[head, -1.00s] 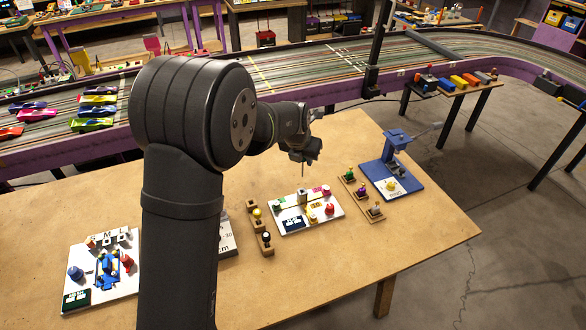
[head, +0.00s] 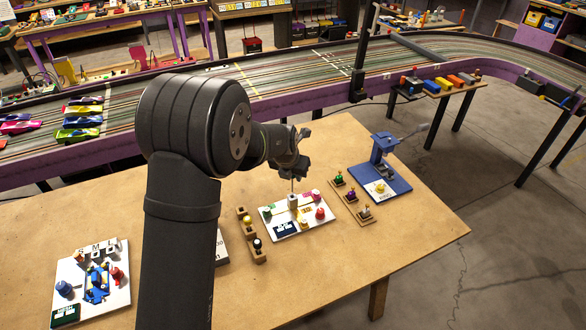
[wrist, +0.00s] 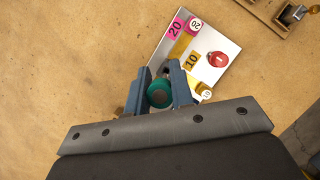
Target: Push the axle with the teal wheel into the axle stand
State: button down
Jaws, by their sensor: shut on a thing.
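The teal wheel (wrist: 158,93) shows between the two finger pads of my gripper (wrist: 161,72) in the wrist view. My gripper (head: 293,176) is shut on it. In the head view the thin pale axle (head: 292,186) hangs upright below the fingers, which hide the wheel there. Its lower end meets the top of a small whitish post (head: 293,201) on the white board, which looks like the axle stand. I cannot tell how far the axle is inside it. In the wrist view the fingers mostly hide the post.
The white board (head: 284,228) carries green (head: 267,212), pink (head: 316,194), red (head: 320,213) and yellow (head: 303,223) pieces close around the post. Wooden peg holders stand on both sides. A blue press (head: 384,150) stands at the right.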

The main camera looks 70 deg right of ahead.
aim_at(293, 195)
jog(key=shift+f, duration=0.55)
jog(key=shift+f, duration=2.6)
dwell(0.6)
jog(key=c, duration=1.2)
grip_release()
jog(key=shift+o, duration=0.2)
jog(key=v, duration=1.7)
jog(key=shift+a, duration=0.15)
jog(key=shift+r, duration=0.1)
